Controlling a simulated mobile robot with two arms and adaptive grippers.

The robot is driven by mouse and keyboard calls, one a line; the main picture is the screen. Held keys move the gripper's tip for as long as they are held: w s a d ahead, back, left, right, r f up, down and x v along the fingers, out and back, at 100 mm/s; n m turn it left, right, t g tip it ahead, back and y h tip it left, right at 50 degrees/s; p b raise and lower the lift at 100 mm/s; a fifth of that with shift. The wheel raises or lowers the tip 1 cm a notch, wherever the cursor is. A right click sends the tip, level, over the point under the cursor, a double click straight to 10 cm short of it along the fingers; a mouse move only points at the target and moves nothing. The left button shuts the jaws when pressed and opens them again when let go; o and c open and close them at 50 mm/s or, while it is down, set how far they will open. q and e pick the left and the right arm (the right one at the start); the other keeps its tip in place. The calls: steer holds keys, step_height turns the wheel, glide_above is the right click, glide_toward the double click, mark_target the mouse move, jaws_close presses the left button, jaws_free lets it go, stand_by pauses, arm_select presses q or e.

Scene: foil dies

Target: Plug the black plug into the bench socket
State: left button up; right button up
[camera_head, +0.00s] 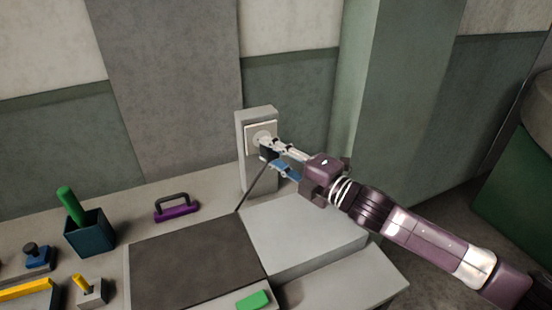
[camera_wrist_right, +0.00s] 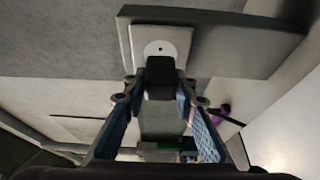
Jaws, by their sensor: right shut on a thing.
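The bench socket is a white square plate with a round face (camera_head: 254,130) on an upright grey post at the back of the bench. In the wrist view the socket face (camera_wrist_right: 173,46) shows just beyond the black plug (camera_wrist_right: 160,72), with a small dark hole visible above the plug's end. My right gripper (camera_head: 272,155) is shut on the black plug (camera_head: 266,154) in front of the lower part of the socket. The plug's front end is hidden, so I cannot tell whether it touches the socket. My left gripper is out of view.
A dark cable (camera_head: 254,187) runs from the plug to the dark mat (camera_head: 190,265). A purple handled block (camera_head: 176,210), a dark holder with a green rod (camera_head: 90,234) and small blue and yellow items stand left. A green block (camera_head: 252,300) lies in front. A pale raised slab (camera_head: 300,235) is below my arm.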

steer(key=shift+w+a, duration=0.25)
steer(key=shift+w, duration=0.25)
steer(key=shift+r+p, duration=0.1)
steer(key=shift+p, duration=0.65)
stand_by(1.8)
steer(key=shift+w+a, duration=0.2)
steer(key=shift+w, duration=0.3)
stand_by(0.4)
steer(key=o, duration=1.1)
steer(key=shift+o, duration=0.2)
steer(key=shift+s+d, duration=0.2)
steer(key=shift+d, duration=0.05)
steer(key=v, duration=1.1)
steer(key=shift+s, duration=0.15)
steer(key=shift+d, duration=0.15)
